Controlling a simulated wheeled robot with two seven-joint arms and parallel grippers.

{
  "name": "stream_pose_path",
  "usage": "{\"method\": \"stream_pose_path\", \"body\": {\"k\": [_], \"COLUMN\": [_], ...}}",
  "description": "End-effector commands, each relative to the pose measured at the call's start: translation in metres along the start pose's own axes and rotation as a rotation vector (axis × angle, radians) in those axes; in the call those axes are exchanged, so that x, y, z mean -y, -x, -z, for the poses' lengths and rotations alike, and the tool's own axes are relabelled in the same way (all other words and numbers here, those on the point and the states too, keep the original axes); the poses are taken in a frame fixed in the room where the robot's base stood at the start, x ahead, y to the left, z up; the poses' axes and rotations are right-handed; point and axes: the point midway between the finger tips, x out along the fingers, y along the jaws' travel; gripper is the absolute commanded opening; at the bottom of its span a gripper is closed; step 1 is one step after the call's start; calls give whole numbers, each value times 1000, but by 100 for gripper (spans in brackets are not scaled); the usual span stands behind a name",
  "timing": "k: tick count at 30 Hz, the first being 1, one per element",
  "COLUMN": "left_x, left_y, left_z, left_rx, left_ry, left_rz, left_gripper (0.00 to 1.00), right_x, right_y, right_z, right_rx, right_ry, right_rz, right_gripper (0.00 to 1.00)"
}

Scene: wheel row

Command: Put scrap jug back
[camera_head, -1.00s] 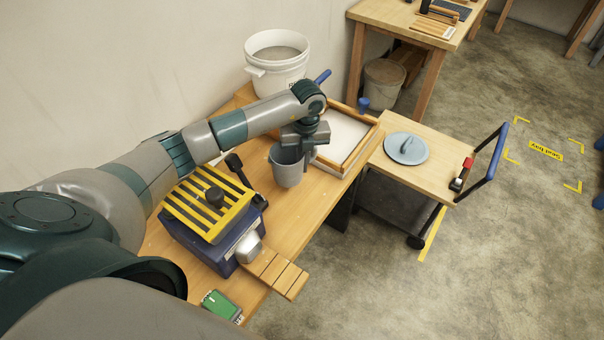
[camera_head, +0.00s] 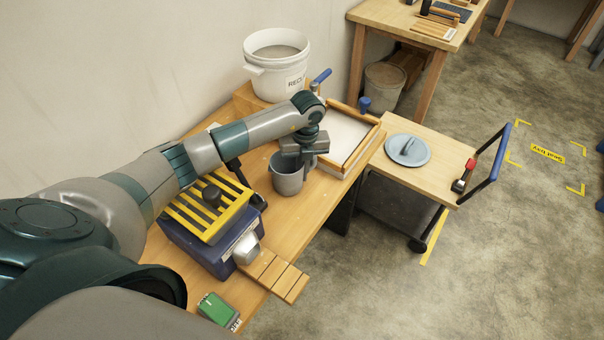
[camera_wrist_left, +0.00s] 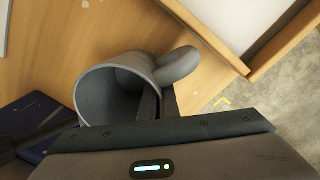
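The scrap jug is the grey jug (camera_head: 287,183) with a side handle. In the head view it is on or just above the wooden bench, between the blue and yellow machine and the white-topped tray. My left gripper (camera_head: 303,160) is over its right side. In the left wrist view the jug (camera_wrist_left: 112,82) shows its open mouth and handle. The fingers (camera_wrist_left: 160,104) are close together at the rim beside the handle, one inside and one outside, with the jug's wall between them. Whether the base touches the bench is unclear. My right gripper is not in view.
A white bucket (camera_head: 276,72) with a blue-handled tap stands behind the jug. The framed tray (camera_head: 362,148) is to its right. The blue and yellow machine (camera_head: 212,235) is in front at left.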

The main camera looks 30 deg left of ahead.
Motion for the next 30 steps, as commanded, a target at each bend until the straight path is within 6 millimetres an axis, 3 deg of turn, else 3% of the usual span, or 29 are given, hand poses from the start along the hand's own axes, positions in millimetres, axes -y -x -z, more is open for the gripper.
{"method": "stream_pose_path", "body": {"k": [7, 10, 24, 30], "left_x": [0, 0, 0, 0], "left_y": [-4, -3, 2, 23], "left_z": [0, 0, 0, -1], "left_rx": [0, 0, 1, 3], "left_ry": [0, 0, 0, 0], "left_rz": [0, 0, 1, 1], "left_gripper": [0, 21, 21, 21], "right_x": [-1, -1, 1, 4], "right_y": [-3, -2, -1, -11], "right_z": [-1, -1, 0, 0], "right_rx": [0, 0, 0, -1], "right_ry": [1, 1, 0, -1], "right_rz": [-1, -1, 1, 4], "right_gripper": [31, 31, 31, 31]}}
